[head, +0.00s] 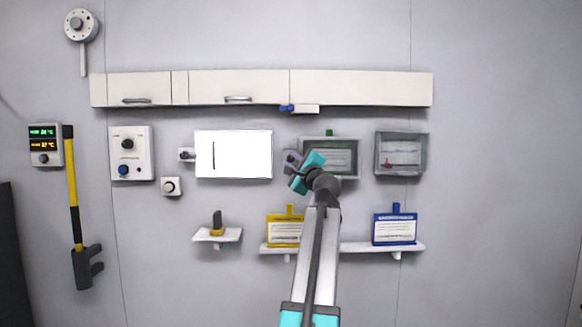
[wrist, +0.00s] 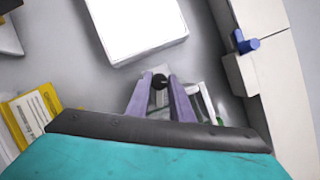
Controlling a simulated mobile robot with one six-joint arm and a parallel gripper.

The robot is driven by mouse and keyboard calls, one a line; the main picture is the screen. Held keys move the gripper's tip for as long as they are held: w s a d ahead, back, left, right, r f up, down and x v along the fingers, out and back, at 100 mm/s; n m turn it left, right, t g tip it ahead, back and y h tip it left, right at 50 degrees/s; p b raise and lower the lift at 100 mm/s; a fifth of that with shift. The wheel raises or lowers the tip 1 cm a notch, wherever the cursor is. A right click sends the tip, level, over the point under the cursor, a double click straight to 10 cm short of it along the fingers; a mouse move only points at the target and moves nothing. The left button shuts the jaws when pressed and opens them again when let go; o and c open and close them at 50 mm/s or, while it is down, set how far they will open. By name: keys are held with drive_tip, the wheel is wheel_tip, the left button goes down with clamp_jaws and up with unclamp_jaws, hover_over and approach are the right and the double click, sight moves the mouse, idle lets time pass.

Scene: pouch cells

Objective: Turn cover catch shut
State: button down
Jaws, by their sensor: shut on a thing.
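My gripper (head: 293,160) is at the left edge of a grey framed cover (head: 345,143) with a green tab on top. In the wrist view, the two purple fingers of my gripper (wrist: 160,84) stand on either side of a small black catch knob (wrist: 159,81) and are shut on it. The catch sits on a light plate beside the cover. My fingers and wrist hide much of the plate and the cover's left side, so the catch's angle is hard to tell.
A bright white panel (head: 233,154) is left of my gripper. A grey framed box (head: 401,153) is at right. White cabinets (head: 360,87) with a blue piece (head: 287,108) run above.

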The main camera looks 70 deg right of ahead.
drive_tip(key=n, duration=0.1)
drive_tip(key=n+y, duration=0.1)
drive_tip(key=n, duration=0.2)
drive_tip(key=shift+s+d+r+b, duration=0.2)
drive_tip(key=shift+r+b, duration=0.1)
drive_tip(key=shift+b, duration=0.1)
drive_tip(key=shift+n+g+y, duration=0.3)
drive_tip(key=c, duration=1.6)
unclamp_jaws()
drive_tip(key=shift+s+f, duration=0.1)
drive_tip(key=shift+f, duration=0.05)
drive_tip(key=shift+o, duration=0.2)
drive_tip(key=shift+a, duration=0.1)
drive_tip(key=shift+s+a+f, duration=0.1)
drive_tip(key=shift+s+a, duration=0.2)
drive_tip(key=shift+a, duration=0.15)
drive_tip(key=b+v, duration=0.3)
drive_tip(key=v, duration=0.9)
drive_tip(key=shift+s, duration=0.25)
